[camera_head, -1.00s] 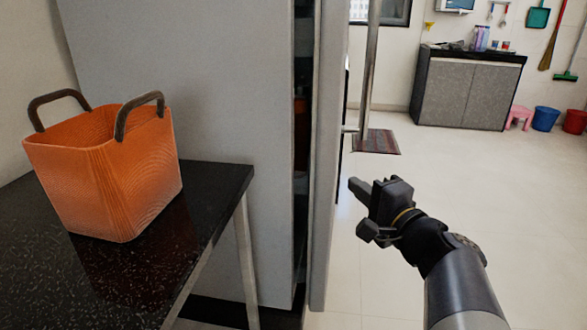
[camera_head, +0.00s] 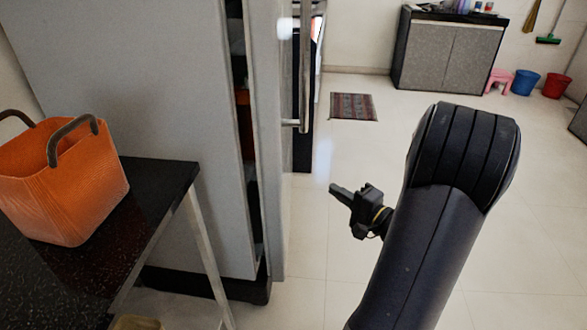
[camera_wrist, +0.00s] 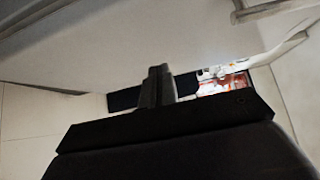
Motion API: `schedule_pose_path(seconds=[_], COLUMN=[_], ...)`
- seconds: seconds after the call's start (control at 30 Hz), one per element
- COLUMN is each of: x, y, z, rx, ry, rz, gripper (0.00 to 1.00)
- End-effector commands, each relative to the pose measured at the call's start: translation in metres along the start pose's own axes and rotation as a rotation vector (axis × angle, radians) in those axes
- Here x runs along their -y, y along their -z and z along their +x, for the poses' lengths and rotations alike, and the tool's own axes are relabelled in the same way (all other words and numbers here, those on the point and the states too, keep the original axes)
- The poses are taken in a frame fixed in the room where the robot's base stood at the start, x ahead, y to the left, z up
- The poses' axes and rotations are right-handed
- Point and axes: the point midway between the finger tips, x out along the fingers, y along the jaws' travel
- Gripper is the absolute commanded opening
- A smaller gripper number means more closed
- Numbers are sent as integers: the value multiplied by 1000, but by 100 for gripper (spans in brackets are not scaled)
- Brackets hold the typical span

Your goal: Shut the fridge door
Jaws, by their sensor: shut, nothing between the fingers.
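The grey fridge (camera_head: 140,110) stands at left centre in the head view. Its door (camera_head: 271,170) is ajar, with a dark gap (camera_head: 250,170) between door and body. Some contents show in the gap. A vertical metal handle (camera_head: 304,70) is on the door's outer side. My gripper (camera_head: 335,189) is shut and empty, to the right of the door and apart from it in the picture. In the wrist view my gripper's fingers (camera_wrist: 156,88) are together before a pale surface, which I cannot identify for sure.
An orange basket (camera_head: 65,180) stands on a black table (camera_head: 150,190) at left, close to the fridge. A mat (camera_head: 354,106) lies on the floor beyond the door. A grey cabinet (camera_head: 445,55) and buckets (camera_head: 526,83) are at the back. The tiled floor around my gripper is clear.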

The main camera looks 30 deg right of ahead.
Motion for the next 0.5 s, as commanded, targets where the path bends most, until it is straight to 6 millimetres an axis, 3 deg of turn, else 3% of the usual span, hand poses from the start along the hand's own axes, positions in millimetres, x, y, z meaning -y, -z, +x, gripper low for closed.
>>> schedule_pose_path(seconds=[0.17,0.5], x=[-1,-2], y=[-1,-2], z=[20,84], rx=[5,6], ry=[0,-1], rz=[-1,-1], gripper=[0,0])
